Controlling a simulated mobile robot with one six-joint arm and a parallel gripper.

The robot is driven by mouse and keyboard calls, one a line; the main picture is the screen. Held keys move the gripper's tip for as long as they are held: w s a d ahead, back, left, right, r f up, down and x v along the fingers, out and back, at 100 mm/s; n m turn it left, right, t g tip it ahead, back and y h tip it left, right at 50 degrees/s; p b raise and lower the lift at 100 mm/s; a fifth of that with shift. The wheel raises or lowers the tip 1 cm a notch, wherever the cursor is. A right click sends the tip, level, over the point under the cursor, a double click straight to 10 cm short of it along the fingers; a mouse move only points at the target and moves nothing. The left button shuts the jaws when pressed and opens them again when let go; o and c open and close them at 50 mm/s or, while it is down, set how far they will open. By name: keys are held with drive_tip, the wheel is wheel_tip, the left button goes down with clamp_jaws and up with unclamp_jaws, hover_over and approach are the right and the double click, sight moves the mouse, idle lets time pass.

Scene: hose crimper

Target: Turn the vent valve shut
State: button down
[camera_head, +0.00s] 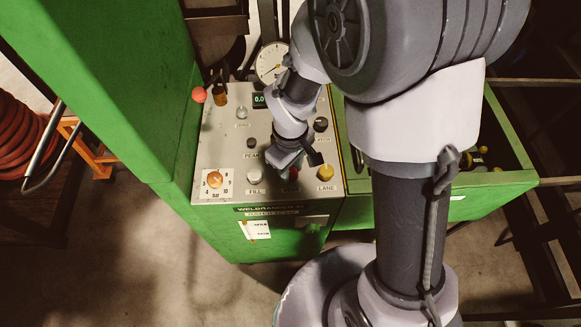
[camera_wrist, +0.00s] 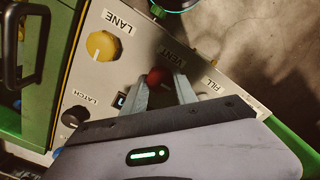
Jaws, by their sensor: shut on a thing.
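The vent valve is a red round knob (camera_wrist: 158,77) beside the VENT label on the grey panel (camera_wrist: 100,78). In the wrist view my gripper (camera_wrist: 162,84) has one finger on each side of the knob and is shut on it. In the head view only a bit of the red knob (camera_head: 293,173) shows under my gripper (camera_head: 290,165), which points down at the panel's front row. The fingers hide part of the knob, and I cannot tell its turn angle.
The yellow LANE knob (camera_head: 325,173) is close on the right, and the pale FILL knob (camera_head: 254,177) on the left. The dark LATCH knob (camera_head: 320,124) is behind. A red ball lever (camera_head: 199,95) and green cabinet wall (camera_head: 110,85) stand left.

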sight(291, 171)
drive_tip(key=c, duration=1)
unclamp_jaws()
drive_tip(key=shift+o, duration=0.2)
wheel_tip(291, 171, up, 17)
drive_tip(key=p, duration=0.6)
drive_tip(key=shift+r, duration=0.2)
